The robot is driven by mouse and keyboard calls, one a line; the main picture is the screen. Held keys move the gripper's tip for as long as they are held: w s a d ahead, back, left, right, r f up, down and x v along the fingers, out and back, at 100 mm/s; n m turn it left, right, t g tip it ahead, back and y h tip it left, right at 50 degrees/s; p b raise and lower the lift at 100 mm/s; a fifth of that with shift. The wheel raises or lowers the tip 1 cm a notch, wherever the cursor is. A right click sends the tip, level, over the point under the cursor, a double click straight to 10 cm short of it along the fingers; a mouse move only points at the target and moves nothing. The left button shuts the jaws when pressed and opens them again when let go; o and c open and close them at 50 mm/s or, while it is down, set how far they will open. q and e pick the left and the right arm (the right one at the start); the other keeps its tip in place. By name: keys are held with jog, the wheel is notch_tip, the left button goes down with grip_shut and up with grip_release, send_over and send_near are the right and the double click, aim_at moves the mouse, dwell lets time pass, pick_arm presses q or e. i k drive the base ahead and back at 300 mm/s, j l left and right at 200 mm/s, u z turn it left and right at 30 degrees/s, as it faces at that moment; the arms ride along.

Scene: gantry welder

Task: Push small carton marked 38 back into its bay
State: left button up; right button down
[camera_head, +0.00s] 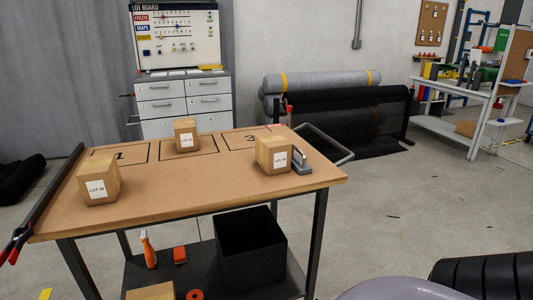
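Three small brown cartons with white lot labels stand upright on the brown table (205,178). The left carton (110,170) is near the left front, forward of bay 1 (130,154). The middle carton (185,124) stands at the back in the middle bay (200,150), whose number is hidden. The right carton (262,142) is at the right, forward of bay 3 (235,140). The label digits are too small to read surely, so I cannot tell which is 38. Neither of my grippers is in view.
A grey metal object (302,163) stands close beside the right carton. A bar clamp (50,190) lies along the table's left edge. A black bin (250,250) and orange tools sit on the lower shelf. The table's front middle is clear.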

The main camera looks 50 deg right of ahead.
aim_at(273, 152)
jog(key=z, duration=1.6)
